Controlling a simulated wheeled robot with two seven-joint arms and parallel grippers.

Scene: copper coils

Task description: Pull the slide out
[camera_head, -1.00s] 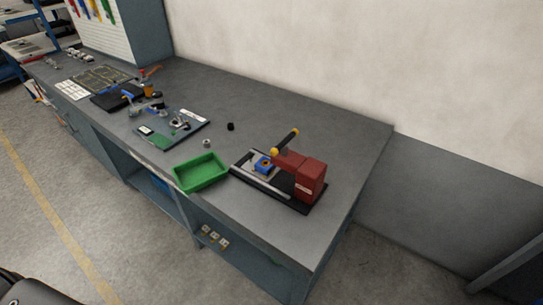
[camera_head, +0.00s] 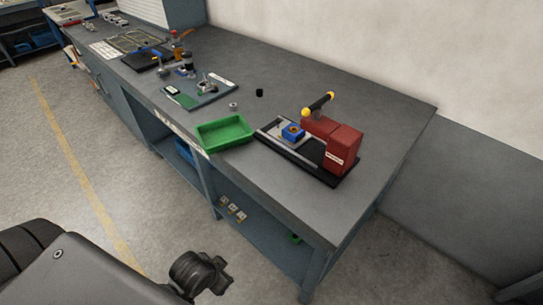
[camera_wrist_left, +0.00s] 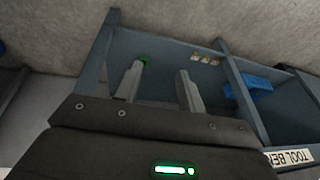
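A red press (camera_head: 342,147) stands on a black base near the right end of the workbench. A pale metal slide (camera_head: 271,130) runs along this base to the left of the red body. A blue block (camera_head: 292,132) with an orange centre sits on the slide. A black handle with yellow ends (camera_head: 321,103) is on the press. My left gripper shows in the left wrist view (camera_wrist_left: 158,73), its two fingers spread and empty, with the bench's lower shelf behind them. The press is outside that view. My right gripper is not visible.
A green tray (camera_head: 225,133) sits at the bench's front edge, left of the press. A small black cylinder (camera_head: 259,93) and a grey ring (camera_head: 234,106) lie behind it. A board with parts (camera_head: 200,92) lies farther left. The bench top behind the press is clear.

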